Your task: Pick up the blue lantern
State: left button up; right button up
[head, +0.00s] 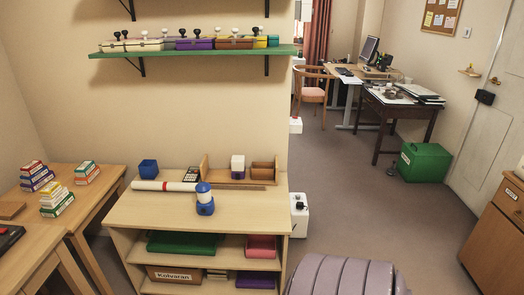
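The blue lantern (205,199) stands upright on top of the light wooden shelf unit (130,209), near its front middle. It has a blue base, a pale middle band and a blue cap. A white roll (163,186) lies just behind it to the left, and a dark flat strip lies behind it. Neither of my grippers is in view.
A wooden organizer (213,174) and a blue cube (148,169) stand at the back of the unit's top. A green wall shelf (125,54) hangs above. A mauve ribbed rounded object (345,277) is at bottom centre. Open floor (405,225) lies to the right.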

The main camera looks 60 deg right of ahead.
aim_at(205, 201)
jog(key=z, duration=1.6)
jog(key=i+j+u, duration=0.15)
jog(key=i+j, duration=0.15)
jog(key=i, duration=0.25)
jog(key=i+j+u, duration=0.15)
jog(key=i, duration=0.4)
jog(key=i+j+u, duration=0.1)
jog(key=i, duration=0.45)
jog(key=j, duration=0.1)
